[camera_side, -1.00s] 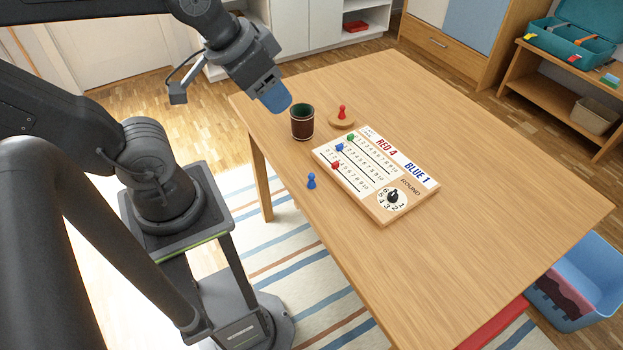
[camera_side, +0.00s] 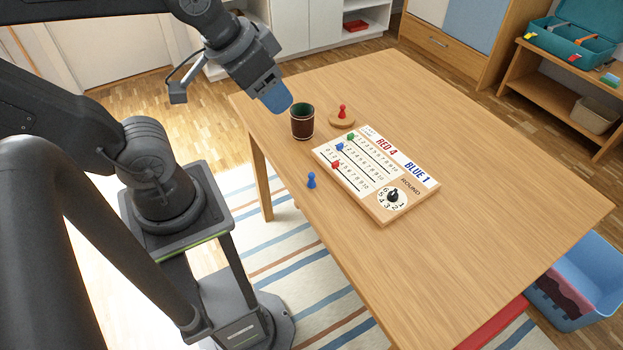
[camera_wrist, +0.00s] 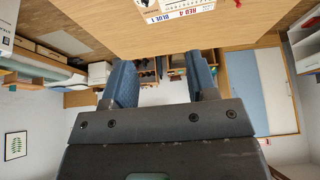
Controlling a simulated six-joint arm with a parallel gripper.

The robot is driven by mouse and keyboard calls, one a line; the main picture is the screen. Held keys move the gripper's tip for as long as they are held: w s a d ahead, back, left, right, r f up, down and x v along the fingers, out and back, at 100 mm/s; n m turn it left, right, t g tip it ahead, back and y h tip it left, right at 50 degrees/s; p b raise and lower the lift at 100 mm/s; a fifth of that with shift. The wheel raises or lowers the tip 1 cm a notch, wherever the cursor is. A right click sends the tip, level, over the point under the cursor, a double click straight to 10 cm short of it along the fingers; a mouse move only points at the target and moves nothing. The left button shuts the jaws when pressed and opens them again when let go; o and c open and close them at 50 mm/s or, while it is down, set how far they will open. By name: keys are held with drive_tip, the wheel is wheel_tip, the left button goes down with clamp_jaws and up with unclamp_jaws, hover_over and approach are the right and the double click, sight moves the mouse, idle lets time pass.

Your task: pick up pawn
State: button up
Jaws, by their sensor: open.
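A blue pawn (camera_side: 311,180) stands upright on the table near its left edge, left of the scoreboard. A red pawn (camera_side: 342,111) stands on a round wooden disc (camera_side: 341,122) near the back of the table. My gripper (camera_side: 279,104) is above the table's far left part, just left of and above the brown cup, apart from both pawns. In the wrist view its two blue fingers (camera_wrist: 163,80) are spread with nothing between them.
A brown dice cup (camera_side: 302,124) stands close to my gripper. The scoreboard (camera_side: 375,174), with small coloured pegs and a dial, lies mid-table. The table's (camera_side: 500,220) right part is clear. A blue bin (camera_side: 580,285) sits on the floor.

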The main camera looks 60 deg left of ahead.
drive_tip(key=w+a+f+n+g+y, duration=0.1)
drive_tip(key=w+a+f+n+g, duration=0.2)
drive_tip(key=w+f+n, duration=0.65)
drive_tip(key=n+g, duration=0.3)
drive_tip(key=n, duration=1)
approach(312, 174)
drive_tip(key=shift+y, duration=0.3)
drive_tip(key=f, duration=0.6)
drive_tip(key=shift+s+a, duration=0.2)
drive_tip(key=shift+a, duration=0.1)
drive_tip(key=shift+a+f, duration=0.15)
drive_tip(key=shift+f, duration=1.3)
drive_tip(key=shift+a+f, duration=0.15)
drive_tip(key=shift+f, duration=1.35)
clamp_jaws()
